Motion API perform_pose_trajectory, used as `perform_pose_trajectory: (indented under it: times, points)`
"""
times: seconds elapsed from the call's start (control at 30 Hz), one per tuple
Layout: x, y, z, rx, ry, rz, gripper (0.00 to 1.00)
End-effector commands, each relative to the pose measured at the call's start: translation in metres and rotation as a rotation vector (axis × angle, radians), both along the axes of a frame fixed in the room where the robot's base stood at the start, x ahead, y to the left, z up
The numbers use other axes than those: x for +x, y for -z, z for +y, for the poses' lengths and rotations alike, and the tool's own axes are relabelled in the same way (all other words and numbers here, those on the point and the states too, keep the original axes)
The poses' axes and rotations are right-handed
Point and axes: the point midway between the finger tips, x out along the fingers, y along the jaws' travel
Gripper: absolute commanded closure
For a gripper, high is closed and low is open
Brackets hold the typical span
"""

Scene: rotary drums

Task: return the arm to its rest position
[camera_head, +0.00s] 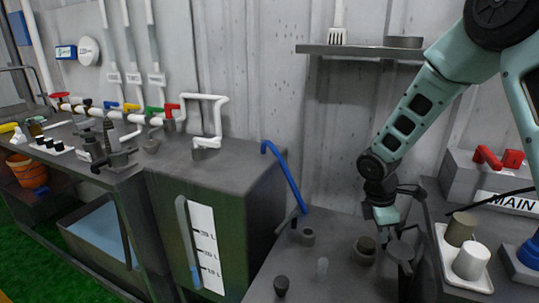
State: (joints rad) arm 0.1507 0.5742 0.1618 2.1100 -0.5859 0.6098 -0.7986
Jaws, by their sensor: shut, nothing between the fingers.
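My arm (420,110) comes in from the upper right, bent down toward the dark bench. My gripper (394,232) is at its lower end, pointing down above the bench top, just right of a dark round cup (364,250). The fingers are small and dark here, shut with nothing held. Whether the fingertips touch the dark cylinder (400,254) beside them cannot be told.
A tray (478,285) with a tan and a white cylinder stands right of my gripper. A box marked MAIN (512,202) with red handles is behind it. A shelf (360,51) is above. A tank (215,200), blue lever (284,175) and pipes are left.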

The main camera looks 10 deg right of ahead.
Motion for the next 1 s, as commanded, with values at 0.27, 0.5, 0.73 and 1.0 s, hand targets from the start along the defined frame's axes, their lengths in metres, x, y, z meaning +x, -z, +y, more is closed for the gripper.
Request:
perform_pose_trajectory:
  times: [0.27, 0.5, 0.73, 1.0]
  points:
    - [-0.047, -0.057, 0.108, 0.086, 0.173, -0.088, 1.0]
    - [-0.16, -0.108, 0.208, 0.199, 0.441, -0.128, 1.0]
    - [-0.23, -0.123, 0.235, 0.25, 0.6, -0.123, 1.0]
    - [-0.24, -0.125, 0.238, 0.256, 0.631, -0.119, 1.0]
